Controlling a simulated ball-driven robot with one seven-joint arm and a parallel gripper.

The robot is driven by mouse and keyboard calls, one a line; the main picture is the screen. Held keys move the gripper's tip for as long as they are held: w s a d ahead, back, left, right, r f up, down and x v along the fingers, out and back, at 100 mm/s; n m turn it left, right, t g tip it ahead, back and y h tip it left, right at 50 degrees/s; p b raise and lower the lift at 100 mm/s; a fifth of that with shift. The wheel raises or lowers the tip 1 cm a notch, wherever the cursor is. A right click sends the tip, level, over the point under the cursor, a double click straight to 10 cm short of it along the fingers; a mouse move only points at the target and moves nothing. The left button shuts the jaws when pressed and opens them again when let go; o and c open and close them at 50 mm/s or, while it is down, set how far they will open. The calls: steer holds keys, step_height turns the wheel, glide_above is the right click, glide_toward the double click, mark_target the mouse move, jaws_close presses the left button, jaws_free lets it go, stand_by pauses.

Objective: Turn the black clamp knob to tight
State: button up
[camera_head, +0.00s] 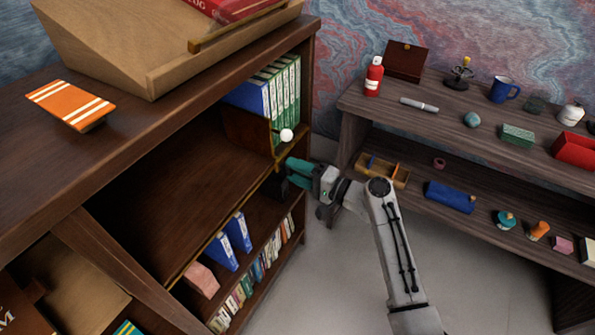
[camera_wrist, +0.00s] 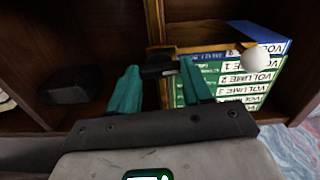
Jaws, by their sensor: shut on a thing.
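The black clamp knob (camera_wrist: 158,67) shows in the wrist view between the tips of my two teal fingers, beside a wooden upright with a brass-coloured edge. My gripper (camera_wrist: 160,72) is shut on it. In the head view my gripper (camera_head: 290,172) reaches from the right to the open front of the dark wooden bookcase, just below the upper bay with the volumes. The knob cannot be clearly made out there. No marking for tight or loose can be read.
A white ball (camera_head: 286,135) sits close above my gripper, in front of green and blue volumes (camera_head: 284,88). In the wrist view a dark block (camera_wrist: 68,90) lies in shadow on the left. A grey wooden shelf unit (camera_head: 345,150) with several small objects stands to the right.

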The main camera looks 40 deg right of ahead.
steer(key=o, duration=1.1)
steer(key=shift+c, duration=0.2)
steer(key=v, duration=1)
steer(key=shift+s+d, duration=0.15)
steer(key=shift+s, duration=0.25)
steer(key=s+a+f+n+g+y+p, duration=0.1)
steer(key=s+a+f+n+g+p, duration=0.1)
steer(key=s+a+n+g, duration=0.3)
steer(key=s+a+f+n+g+p, duration=0.2)
steer(key=a+f+g+p, duration=0.15)
steer(key=a, duration=0.35)
steer(key=s+r+n+g+h+p, duration=0.2)
steer(key=s+n+g+h, duration=0.1)
steer(key=s, duration=0.4)
steer(key=s+r+n+g+h+p, duration=0.2)
steer(key=s+r+n+g+h, duration=0.1)
steer(key=s, duration=0.4)
steer(key=shift+s+a+r+g+h, duration=0.35)
steer(key=shift+g+h, duration=0.05)
steer(key=shift+g, duration=0.45)
